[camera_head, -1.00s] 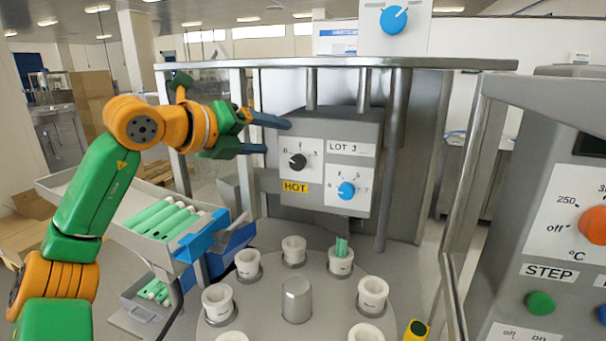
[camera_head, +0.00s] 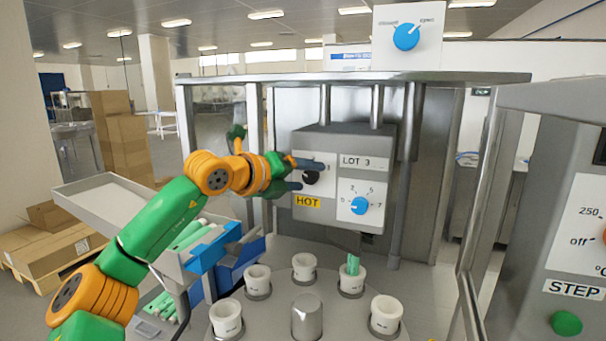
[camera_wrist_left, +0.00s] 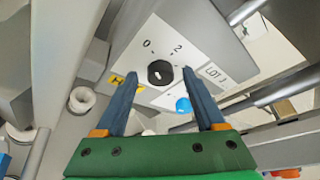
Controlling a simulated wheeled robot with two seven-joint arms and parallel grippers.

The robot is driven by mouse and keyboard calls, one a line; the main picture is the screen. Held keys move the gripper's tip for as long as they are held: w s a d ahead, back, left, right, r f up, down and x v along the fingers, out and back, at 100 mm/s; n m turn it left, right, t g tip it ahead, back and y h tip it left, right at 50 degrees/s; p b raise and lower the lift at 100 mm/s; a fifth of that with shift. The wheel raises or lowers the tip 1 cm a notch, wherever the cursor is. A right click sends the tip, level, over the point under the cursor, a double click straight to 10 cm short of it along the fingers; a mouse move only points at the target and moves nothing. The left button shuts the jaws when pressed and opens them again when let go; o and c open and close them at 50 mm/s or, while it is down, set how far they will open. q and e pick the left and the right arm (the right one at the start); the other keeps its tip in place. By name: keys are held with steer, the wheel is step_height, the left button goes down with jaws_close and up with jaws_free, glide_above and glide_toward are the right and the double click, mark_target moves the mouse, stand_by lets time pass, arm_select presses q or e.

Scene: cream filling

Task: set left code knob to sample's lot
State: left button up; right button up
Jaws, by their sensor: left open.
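The left code knob is a black dial (camera_head: 311,177) on the white face of a grey box (camera_head: 340,146) that carries a "LOT 3" label (camera_head: 364,162). In the left wrist view the black knob (camera_wrist_left: 160,72) lies between and beyond my open fingertips, with "0" and "2" marks readable beside it. My left gripper (camera_head: 312,176) is open in front of the black knob, partly covering it in the head view; its fingers (camera_wrist_left: 160,75) hold nothing. A blue knob (camera_head: 360,205) sits to the right on the same box. My right gripper is not seen.
A turntable below carries several white cups; one cup (camera_head: 351,281) holds a green tube. A grey tray (camera_head: 100,192) and blue holders (camera_head: 228,256) stand at left. A metal post (camera_head: 405,170) stands right of the box. Another blue knob (camera_head: 406,36) is above.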

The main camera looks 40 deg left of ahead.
arm_select(q)
jaws_close()
